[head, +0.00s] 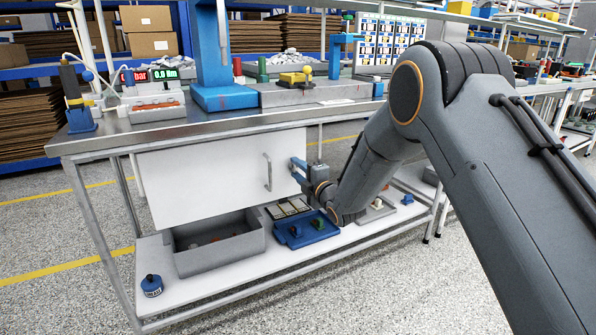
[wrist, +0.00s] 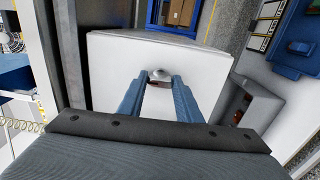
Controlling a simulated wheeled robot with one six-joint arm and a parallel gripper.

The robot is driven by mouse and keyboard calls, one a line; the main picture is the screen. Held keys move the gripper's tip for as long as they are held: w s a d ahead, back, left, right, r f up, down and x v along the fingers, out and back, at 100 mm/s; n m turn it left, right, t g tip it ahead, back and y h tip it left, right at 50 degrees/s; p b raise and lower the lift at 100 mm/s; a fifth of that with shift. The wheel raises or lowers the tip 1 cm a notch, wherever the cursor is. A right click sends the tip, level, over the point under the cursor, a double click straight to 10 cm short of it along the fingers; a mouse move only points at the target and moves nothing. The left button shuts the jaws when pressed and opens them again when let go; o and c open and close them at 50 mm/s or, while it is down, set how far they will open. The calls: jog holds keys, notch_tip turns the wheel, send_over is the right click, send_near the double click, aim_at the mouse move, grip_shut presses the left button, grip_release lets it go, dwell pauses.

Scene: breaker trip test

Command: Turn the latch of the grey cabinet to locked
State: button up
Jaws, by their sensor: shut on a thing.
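The cabinet (head: 200,185) looks almost white and hangs under the bench top, with a vertical bar handle (head: 267,172) on its front. My gripper (head: 296,164) is at the cabinet's right edge, to the right of the bar handle. In the wrist view, the cabinet's pale face (wrist: 112,65) is ahead of my gripper (wrist: 160,80). In the head view the latch is hidden.
The steel bench top (head: 200,129) lies just above the cabinet. On the lower shelf (head: 205,290) are an open grey bin (head: 235,255), a blue tray (head: 312,240) with small parts, and a round blue object (head: 152,286). The floor in front is clear.

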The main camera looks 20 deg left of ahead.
jog(key=o, duration=1)
jog(key=shift+o, duration=0.2)
jog(key=p+v, duration=0.1)
jog(key=v, duration=0.7)
jog(key=shift+p, duration=0.3)
